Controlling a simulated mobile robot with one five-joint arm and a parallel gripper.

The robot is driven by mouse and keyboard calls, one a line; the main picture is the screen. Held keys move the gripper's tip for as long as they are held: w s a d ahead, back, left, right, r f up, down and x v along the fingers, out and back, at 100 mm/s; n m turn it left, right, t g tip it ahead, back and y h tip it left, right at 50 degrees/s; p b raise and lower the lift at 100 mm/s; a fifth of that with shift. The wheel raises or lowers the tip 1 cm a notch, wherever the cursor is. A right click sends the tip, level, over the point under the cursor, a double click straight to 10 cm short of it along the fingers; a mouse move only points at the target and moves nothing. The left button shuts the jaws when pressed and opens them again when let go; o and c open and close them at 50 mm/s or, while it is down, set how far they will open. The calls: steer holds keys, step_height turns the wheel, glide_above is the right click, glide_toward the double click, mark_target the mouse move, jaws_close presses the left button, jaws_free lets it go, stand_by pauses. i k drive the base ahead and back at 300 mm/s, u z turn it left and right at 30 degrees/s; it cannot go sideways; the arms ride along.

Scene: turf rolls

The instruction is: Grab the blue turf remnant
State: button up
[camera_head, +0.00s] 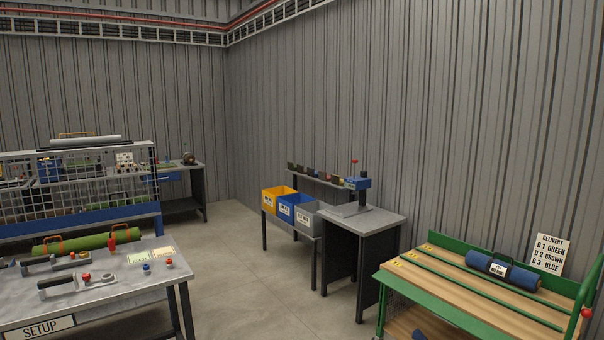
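A blue roll (522,278) lies on the wooden top of the green-framed bench (480,295) at the lower right. It has a dark band with a small white label around its middle. A second dark blue piece (419,335) shows at the bottom edge, on the bench's lower shelf, mostly cut off by the frame. I cannot tell which of the two is the remnant. My gripper is not in view.
A delivery sign (550,254) stands behind the roll. Left of the bench are a grey table (368,219) with a blue device and yellow, blue and grey bins (294,210). A setup table (110,290) is lower left. Bare floor (240,270) lies between.

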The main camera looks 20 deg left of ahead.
mark_target(311, 172)
steer(key=u, duration=0.5)
steer(key=i, duration=2.45)
steer(key=u, duration=0.9)
steer(key=i, duration=2.3)
steer(key=u, duration=0.4)
steer(key=i, duration=2.15)
steer(key=z, duration=0.3)
steer(key=i, duration=2.9)
steer(key=z, duration=0.35)
